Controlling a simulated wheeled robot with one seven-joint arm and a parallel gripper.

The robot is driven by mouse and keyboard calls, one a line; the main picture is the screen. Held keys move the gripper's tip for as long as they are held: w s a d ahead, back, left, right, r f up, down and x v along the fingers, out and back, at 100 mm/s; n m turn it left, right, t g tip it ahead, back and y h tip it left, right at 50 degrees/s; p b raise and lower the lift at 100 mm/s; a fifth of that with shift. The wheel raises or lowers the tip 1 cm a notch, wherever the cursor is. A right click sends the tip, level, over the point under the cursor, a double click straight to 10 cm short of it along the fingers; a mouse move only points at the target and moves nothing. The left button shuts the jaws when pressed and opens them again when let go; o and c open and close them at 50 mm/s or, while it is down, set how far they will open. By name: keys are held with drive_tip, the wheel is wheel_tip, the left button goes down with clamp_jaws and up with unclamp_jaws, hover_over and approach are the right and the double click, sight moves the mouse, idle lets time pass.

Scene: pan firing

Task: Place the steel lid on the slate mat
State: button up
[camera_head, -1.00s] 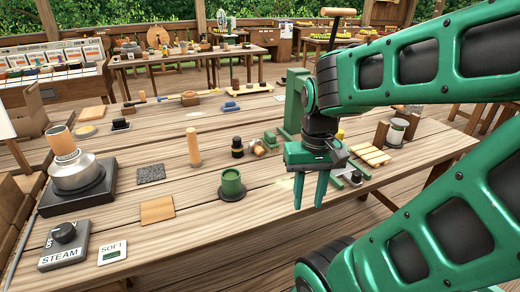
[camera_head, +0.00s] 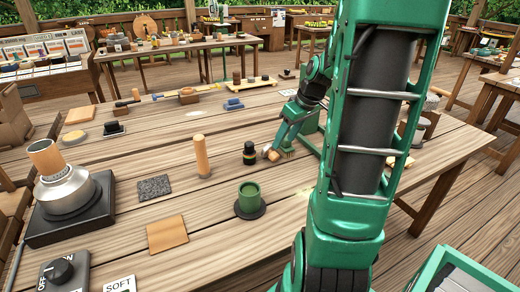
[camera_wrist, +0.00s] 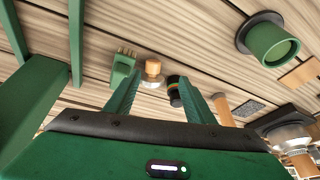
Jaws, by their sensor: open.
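The small piece I take for the steel lid (camera_head: 271,154) has a wooden knob and a pale metallic base. It stands on the table beside a black jar; in the wrist view it shows beyond my fingertips (camera_wrist: 153,80). My gripper (camera_head: 281,142) is open and points down toward it. In the wrist view my gripper (camera_wrist: 160,80) has empty space between its fingers; I cannot tell whether they touch the lid. The slate mat (camera_head: 154,188) is a dark speckled square lying bare at the left; it also shows in the wrist view (camera_wrist: 247,107).
The black jar (camera_head: 249,154) and a green brush (camera_head: 288,153) flank the lid closely. A wooden cylinder (camera_head: 202,157), a green cup (camera_head: 250,198) and a tan mat (camera_head: 167,234) stand or lie around the slate mat.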

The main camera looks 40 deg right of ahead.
sight(275, 153)
drive_tip(key=x, duration=0.4)
drive_tip(key=w+x, duration=0.1)
drive_tip(key=shift+w+d+f, duration=0.1)
drive_tip(key=shift+d+f, duration=0.1)
drive_tip(key=shift+d, duration=0.1)
drive_tip(key=shift+d+x, duration=0.2)
drive_tip(key=shift+x, duration=1.1)
drive_tip(key=shift+d+x, duration=0.2)
drive_tip(key=shift+x, duration=1.1)
drive_tip(key=shift+w, duration=0.15)
drive_tip(key=c, duration=1.2)
drive_tip(key=shift+c, duration=0.2)
drive_tip(key=shift+r, duration=0.2)
